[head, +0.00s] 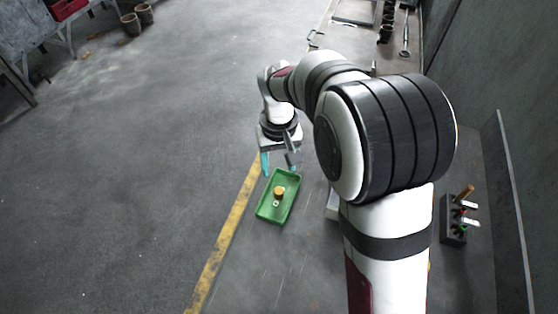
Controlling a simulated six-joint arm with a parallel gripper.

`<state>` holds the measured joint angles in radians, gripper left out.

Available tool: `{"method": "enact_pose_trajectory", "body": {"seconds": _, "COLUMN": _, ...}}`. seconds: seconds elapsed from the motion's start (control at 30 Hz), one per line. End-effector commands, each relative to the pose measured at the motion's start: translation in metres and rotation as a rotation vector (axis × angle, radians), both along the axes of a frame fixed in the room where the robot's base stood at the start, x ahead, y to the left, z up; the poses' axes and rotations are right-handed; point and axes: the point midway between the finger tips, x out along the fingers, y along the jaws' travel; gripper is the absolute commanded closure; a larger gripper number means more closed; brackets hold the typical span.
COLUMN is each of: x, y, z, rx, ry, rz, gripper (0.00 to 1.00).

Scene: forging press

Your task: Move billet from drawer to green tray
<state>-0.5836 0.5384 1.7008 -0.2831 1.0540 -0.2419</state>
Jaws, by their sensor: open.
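The green tray (262,211) lies on the grey floor near the middle of the view, beside a yellow line. A short orange-yellow cylinder, seemingly the billet (279,190), is in the tray, with a small pale mark or piece (277,204) just in front of it. My gripper (277,163) is open at the tray's far end. The billet shows clear of both fingers. I cannot make out the drawer; my arm hides much of the right middle.
A pale box edge (332,205) shows partly behind my arm. A dark rack with several handled tools (454,232) stands at the right, by the wall. Pots (131,25) and a red crate (66,8) are at the far left. The floor left of the yellow line (228,225) is clear.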

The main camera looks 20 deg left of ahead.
Motion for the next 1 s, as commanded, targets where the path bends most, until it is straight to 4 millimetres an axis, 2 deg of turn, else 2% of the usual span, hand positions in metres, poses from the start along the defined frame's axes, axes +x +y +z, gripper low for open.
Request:
{"method": "enact_pose_trajectory", "body": {"seconds": 0.1, "x": 0.000, "y": 0.000, "z": 0.014, "rx": 0.001, "ry": -0.001, "rz": 0.000, "gripper": 0.39}}
{"method": "enact_pose_trajectory", "body": {"seconds": 0.27, "x": -0.001, "y": -0.003, "z": 0.019, "rx": 0.000, "ry": 0.001, "rz": -0.008, "gripper": 0.39}}
{"method": "enact_pose_trajectory", "body": {"seconds": 0.37, "x": -0.011, "y": -0.036, "z": 0.043, "rx": 0.013, "ry": 0.007, "rz": -0.119, "gripper": 0.39}}
{"method": "enact_pose_trajectory", "body": {"seconds": 0.47, "x": -0.052, "y": -0.103, "z": 0.081, "rx": 0.040, "ry": 0.027, "rz": -0.360, "gripper": 0.39}}
{"method": "enact_pose_trajectory", "body": {"seconds": 0.5, "x": -0.075, "y": -0.127, "z": 0.092, "rx": 0.054, "ry": 0.037, "rz": -0.469, "gripper": 0.39}}
{"method": "enact_pose_trajectory", "body": {"seconds": 0.57, "x": -0.114, "y": -0.157, "z": 0.102, "rx": 0.074, "ry": 0.053, "rz": -0.625, "gripper": 0.39}}
{"method": "enact_pose_trajectory", "body": {"seconds": 0.6, "x": -0.139, "y": -0.172, "z": 0.104, "rx": 0.087, "ry": 0.064, "rz": -0.721, "gripper": 0.39}}
{"method": "enact_pose_trajectory", "body": {"seconds": 0.7, "x": -0.189, "y": -0.191, "z": 0.100, "rx": 0.116, "ry": 0.085, "rz": -0.909, "gripper": 0.39}}
{"method": "enact_pose_trajectory", "body": {"seconds": 0.8, "x": -0.215, "y": -0.196, "z": 0.093, "rx": 0.131, "ry": 0.099, "rz": -1.006, "gripper": 0.39}}
{"method": "enact_pose_trajectory", "body": {"seconds": 1.0, "x": -0.221, "y": -0.196, "z": 0.091, "rx": 0.134, "ry": 0.104, "rz": -1.028, "gripper": 0.39}}
